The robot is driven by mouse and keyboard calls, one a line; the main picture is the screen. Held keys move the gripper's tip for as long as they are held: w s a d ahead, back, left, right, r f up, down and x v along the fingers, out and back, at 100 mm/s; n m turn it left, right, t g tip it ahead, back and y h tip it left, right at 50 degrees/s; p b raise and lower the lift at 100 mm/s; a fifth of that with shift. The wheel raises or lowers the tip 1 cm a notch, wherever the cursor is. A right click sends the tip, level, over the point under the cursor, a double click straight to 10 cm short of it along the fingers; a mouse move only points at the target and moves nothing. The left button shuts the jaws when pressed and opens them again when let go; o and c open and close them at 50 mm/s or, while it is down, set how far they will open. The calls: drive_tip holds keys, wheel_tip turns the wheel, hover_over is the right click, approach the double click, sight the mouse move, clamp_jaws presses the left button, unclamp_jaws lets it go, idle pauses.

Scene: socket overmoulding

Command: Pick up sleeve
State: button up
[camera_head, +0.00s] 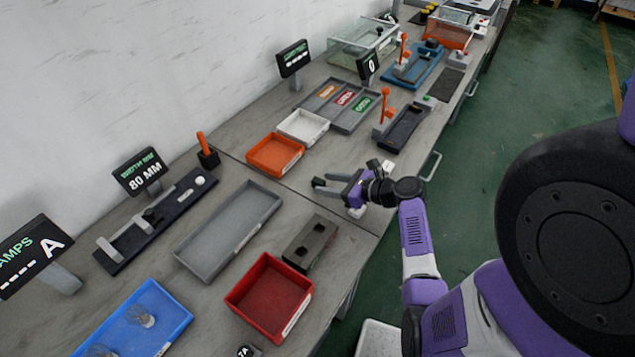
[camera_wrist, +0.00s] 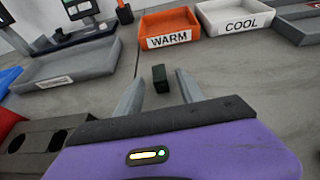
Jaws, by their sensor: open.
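A small dark block (camera_wrist: 160,78), probably the sleeve, stands on the grey bench in the wrist view. It sits between or just beyond my fingertips, with gaps on both sides; I cannot tell its exact depth. My gripper (camera_wrist: 157,84) is open, with one finger to each side of the block and nothing held. In the head view my gripper (camera_head: 319,185) is low over the bench and points left.
An orange WARM tray (camera_head: 275,154) and a white COOL tray (camera_head: 303,127) lie beyond my gripper. A long grey tray (camera_head: 230,231), a grey block with two holes (camera_head: 311,242) and a red bin (camera_head: 270,297) stand nearer. Bare bench surrounds the fingers.

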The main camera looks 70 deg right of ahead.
sight(318, 184)
drive_tip(key=shift+x, duration=1.45)
drive_tip(key=shift+c, duration=0.4)
clamp_jaws()
